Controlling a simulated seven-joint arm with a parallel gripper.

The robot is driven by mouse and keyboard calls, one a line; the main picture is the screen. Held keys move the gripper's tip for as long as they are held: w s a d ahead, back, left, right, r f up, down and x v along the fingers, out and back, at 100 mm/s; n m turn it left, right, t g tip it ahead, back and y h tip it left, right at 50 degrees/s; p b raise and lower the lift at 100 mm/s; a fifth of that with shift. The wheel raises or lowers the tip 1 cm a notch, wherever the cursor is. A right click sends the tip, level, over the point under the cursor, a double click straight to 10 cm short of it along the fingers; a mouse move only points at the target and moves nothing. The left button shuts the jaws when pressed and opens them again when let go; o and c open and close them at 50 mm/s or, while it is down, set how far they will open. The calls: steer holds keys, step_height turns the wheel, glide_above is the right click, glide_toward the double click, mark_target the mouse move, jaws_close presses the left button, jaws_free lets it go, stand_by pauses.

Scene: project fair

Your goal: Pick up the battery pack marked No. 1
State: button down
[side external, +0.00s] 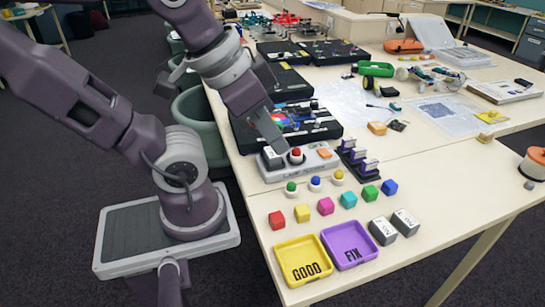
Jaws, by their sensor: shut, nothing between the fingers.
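Two dark grey battery packs with white marked tops stand at the front right of the table: a left one (383,231) and a right one (405,222). Their numbers are too small to read surely. A similar dark block with a pale top (272,158) sits at the left end of a white tester base (322,165); no number is readable on it. I cannot tell which one is No. 1. My gripper (279,146) is shut and empty, pointing down over the left part of the base, between that block and a red ball (296,154). Whether it touches either is unclear.
A yellow GOOD tray (291,280) and a purple FIX tray (362,262) lie at the front edge. A dark rack (357,157) is right of the base.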

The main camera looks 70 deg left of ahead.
steer(key=c, duration=1)
jaws_free()
steer(key=shift+o, duration=0.2)
steer(key=m+g+y, duration=0.6)
steer(key=m+y, duration=0.7)
steer(key=m, duration=0.5)
glide_toward(273, 153)
steer(key=shift+x, duration=0.9)
steer(key=x, duration=0.7)
